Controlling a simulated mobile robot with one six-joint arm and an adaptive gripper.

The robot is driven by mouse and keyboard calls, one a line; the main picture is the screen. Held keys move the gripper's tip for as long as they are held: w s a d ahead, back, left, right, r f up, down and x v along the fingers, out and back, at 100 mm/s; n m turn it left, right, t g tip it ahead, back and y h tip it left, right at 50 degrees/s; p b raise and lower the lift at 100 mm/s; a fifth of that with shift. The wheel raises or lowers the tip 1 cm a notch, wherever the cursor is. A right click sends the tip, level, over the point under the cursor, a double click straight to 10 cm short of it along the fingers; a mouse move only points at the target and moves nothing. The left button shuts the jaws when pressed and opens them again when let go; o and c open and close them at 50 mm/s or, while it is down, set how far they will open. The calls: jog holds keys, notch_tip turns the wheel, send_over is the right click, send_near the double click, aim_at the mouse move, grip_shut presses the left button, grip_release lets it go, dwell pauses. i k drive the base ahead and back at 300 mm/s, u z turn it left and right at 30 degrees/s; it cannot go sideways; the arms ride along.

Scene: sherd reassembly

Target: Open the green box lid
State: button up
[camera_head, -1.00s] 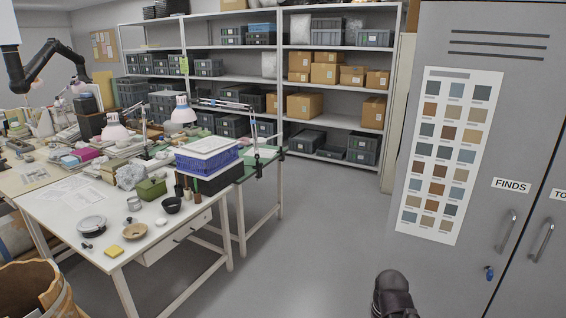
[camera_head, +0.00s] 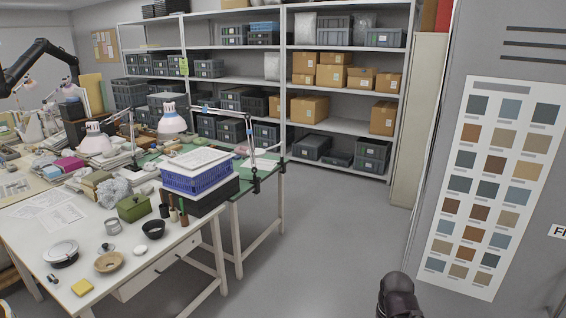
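A small olive-green box (camera_head: 134,208) sits on the white table (camera_head: 40,232) at the left, near its back part. Its lid looks shut, with a small dark handle or latch on top. Dark jars stand close at its right, and a crumpled grey-white bundle lies behind its left side. My gripper's fingers do not show. A dark rounded piece at the bottom edge, right of centre, looks like part of my own body.
A black bowl (camera_head: 153,229), a tan bowl (camera_head: 109,262), a yellow sponge (camera_head: 82,288) and a blue crate (camera_head: 197,178) share the table. A grey cabinet (camera_head: 530,200) stands close on the right. The floor (camera_head: 310,240) between is clear.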

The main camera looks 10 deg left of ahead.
aim_at(136, 200)
jog(key=i, duration=1.2)
jog(key=z, duration=0.7)
jog(key=k, duration=0.15)
jog(key=u, duration=2.6)
jog(key=i, duration=1.15)
jog(key=u, duration=0.05)
